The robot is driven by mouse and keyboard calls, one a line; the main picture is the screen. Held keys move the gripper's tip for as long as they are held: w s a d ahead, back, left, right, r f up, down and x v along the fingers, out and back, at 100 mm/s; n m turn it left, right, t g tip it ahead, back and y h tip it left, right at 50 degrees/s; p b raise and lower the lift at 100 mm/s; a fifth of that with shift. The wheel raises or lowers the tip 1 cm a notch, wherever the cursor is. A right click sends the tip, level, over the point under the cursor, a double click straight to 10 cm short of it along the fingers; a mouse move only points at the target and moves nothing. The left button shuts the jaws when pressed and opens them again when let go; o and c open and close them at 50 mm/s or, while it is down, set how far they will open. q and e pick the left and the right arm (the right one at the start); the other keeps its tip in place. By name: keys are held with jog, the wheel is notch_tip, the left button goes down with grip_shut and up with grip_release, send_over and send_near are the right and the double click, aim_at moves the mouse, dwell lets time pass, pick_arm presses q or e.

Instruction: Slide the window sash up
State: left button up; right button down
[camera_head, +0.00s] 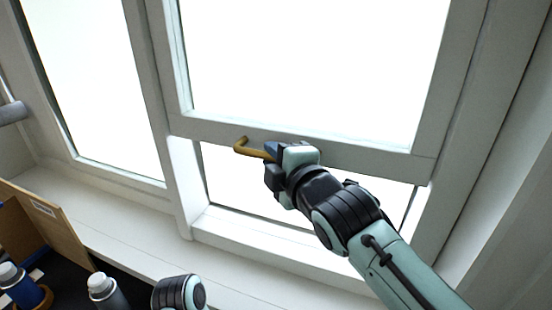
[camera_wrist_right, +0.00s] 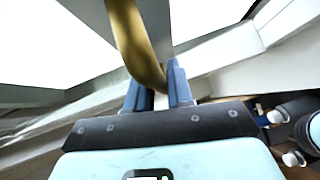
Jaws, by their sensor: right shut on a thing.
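The white window sash (camera_head: 345,152) stands raised above the bottom of its frame, with a bright gap under its lower rail. A brass handle (camera_head: 241,146) is fixed to that lower rail. My right gripper (camera_head: 272,151) is shut on the handle, at its right part. In the right wrist view the handle (camera_wrist_right: 135,45) runs down between the two blue-grey fingers of the gripper (camera_wrist_right: 160,88). Part of the handle is hidden by the gripper in the head view. My left gripper is not in view; a dark rounded part of mine shows at the bottom of the head view.
A white sill (camera_head: 130,215) runs below the window. At the lower left stand a spray can (camera_head: 105,290), a blue bottle (camera_head: 20,285) and a brown board (camera_head: 45,222). A second pane is to the left, and a white frame post is to the right.

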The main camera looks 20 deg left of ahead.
jog(key=c, duration=1.1)
grip_release()
jog(key=shift+s+d, duration=0.4)
jog(key=shift+d, duration=0.05)
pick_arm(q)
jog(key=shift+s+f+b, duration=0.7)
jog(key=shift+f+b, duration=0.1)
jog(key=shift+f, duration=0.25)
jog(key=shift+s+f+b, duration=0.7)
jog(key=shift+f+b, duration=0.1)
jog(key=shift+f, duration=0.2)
pick_arm(e)
jog(key=v, duration=1.2)
jog(key=shift+s, duration=0.15)
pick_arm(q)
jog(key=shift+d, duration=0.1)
